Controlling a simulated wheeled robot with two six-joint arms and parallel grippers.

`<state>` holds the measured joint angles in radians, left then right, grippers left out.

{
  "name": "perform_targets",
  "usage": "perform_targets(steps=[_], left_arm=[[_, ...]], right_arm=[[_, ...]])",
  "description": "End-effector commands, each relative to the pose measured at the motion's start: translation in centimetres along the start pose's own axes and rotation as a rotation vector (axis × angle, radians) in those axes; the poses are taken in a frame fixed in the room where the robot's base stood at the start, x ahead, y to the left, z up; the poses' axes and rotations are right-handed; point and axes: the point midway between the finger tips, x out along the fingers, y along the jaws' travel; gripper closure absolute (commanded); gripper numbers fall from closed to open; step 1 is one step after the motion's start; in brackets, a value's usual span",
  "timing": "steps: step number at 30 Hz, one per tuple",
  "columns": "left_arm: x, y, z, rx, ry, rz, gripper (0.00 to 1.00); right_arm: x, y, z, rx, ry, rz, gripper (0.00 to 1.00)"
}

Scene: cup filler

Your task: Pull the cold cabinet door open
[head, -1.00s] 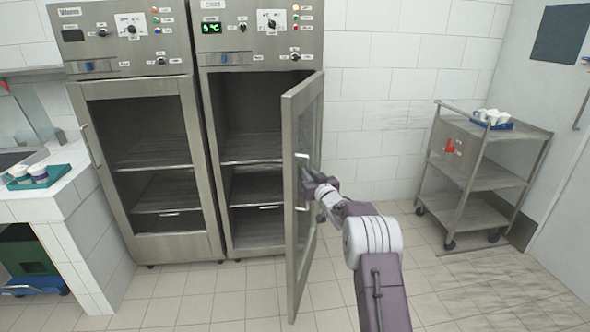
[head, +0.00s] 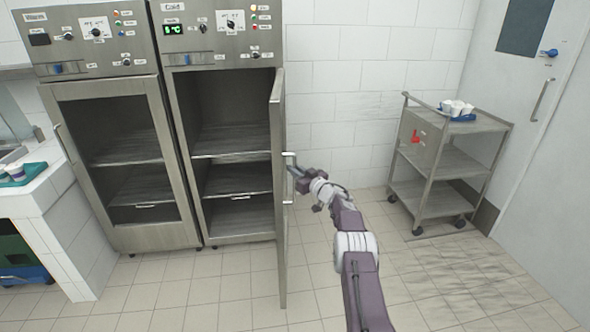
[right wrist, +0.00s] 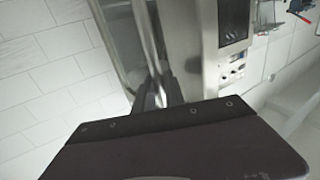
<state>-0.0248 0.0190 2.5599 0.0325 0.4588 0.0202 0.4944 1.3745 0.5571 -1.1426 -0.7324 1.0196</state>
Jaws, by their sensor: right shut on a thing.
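The cold cabinet (head: 214,57) is the right one of two steel cabinets, with a green display on its panel. Its door (head: 278,215) stands wide open, hinged at the right and seen nearly edge-on. The door handle (head: 289,160) is on the door's free edge side. My right gripper (head: 294,170) is shut on this handle. In the right wrist view the gripper (right wrist: 160,98) is at the handle bar, with its tips partly hidden by the dark gripper body. My left gripper is in neither view.
The warm cabinet (head: 52,80) stands shut to the left. A steel trolley (head: 440,170) with white cups on a blue tray (head: 463,117) stands at the right by a door. A counter (head: 45,192) with cups is at the far left. The floor between is clear.

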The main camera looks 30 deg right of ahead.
Motion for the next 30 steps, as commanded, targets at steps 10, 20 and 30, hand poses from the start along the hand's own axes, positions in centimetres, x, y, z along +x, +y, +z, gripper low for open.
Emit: perform_targets(steps=[10, 20, 30], left_arm=[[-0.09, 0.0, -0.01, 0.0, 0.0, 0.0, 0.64], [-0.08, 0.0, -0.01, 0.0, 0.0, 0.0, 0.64], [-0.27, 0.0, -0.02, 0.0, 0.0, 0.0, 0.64]], right_arm=[[0.03, 0.19, -0.72, -0.003, 0.011, 0.002, 1.0], [0.03, 0.14, -0.49, -0.002, 0.007, 0.001, 0.64], [-0.57, 0.18, -0.31, 0.0, 0.001, -0.003, 0.64]])
